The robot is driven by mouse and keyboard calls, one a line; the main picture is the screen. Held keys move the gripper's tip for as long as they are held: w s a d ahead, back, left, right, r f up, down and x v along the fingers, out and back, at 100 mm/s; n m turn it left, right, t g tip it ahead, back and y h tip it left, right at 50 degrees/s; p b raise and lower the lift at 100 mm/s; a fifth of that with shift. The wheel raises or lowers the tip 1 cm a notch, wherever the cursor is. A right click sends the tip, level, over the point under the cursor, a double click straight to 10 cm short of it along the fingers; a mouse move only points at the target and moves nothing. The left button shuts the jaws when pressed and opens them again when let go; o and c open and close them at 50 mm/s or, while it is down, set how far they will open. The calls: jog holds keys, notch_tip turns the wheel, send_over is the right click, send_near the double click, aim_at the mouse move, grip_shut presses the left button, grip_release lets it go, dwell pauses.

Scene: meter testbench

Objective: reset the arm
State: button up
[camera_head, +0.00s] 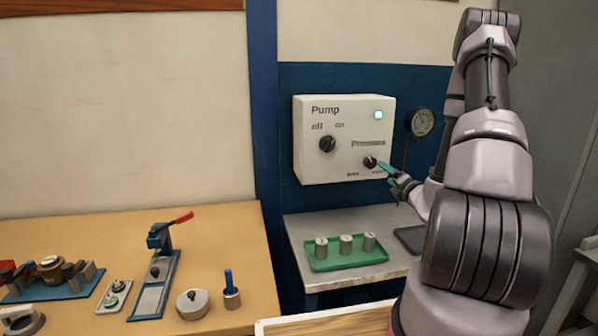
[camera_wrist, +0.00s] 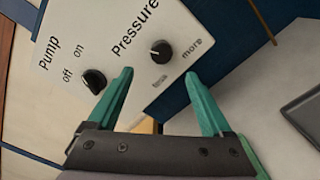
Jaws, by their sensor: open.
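My gripper (camera_head: 387,169) is at the front of the white pump box (camera_head: 312,160), close to the Pressure knob (camera_head: 370,162). In the wrist view my gripper (camera_wrist: 158,74) has its two teal fingers apart. The black Pressure knob (camera_wrist: 161,51) shows beyond and between the fingertips, with nothing held. I cannot tell whether a fingertip touches the box. A green lamp (camera_head: 378,115) is lit at the box's upper right.
A round gauge (camera_head: 421,122) is right of the box, near my arm. Below, a grey table (camera_head: 300,232) bears a green tray (camera_head: 318,264) with metal cylinders and a dark flat plate (camera_head: 409,238). A wooden bench (camera_head: 120,228) with tools, including a red-handled press (camera_head: 160,240), stands left.

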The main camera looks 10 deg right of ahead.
jog(key=a+r+n+g+y, duration=0.1)
jog(key=a+r+n+y, duration=0.65)
jog(key=a, duration=0.25)
jog(key=s+a+r+n+g+y, duration=0.3)
jog(key=s+a+r+n+g, duration=0.2)
jog(key=a+n, duration=0.3)
jog(key=s+a+r+n+g+y, duration=0.3)
jog(key=s+a+r+n+g, duration=0.15)
jog(key=a+n, duration=0.3)
jog(key=s+a+r+n+g+h, duration=0.1)
jog(key=s+n+g+h, duration=0.45)
jog(key=s+n, duration=0.6)
jog(key=s+d+r+n+t+h, duration=0.5)
jog(key=d+r+n+h, duration=0.2)
jog(key=shift+d+n, duration=0.35)
jog(key=shift+d, duration=0.05)
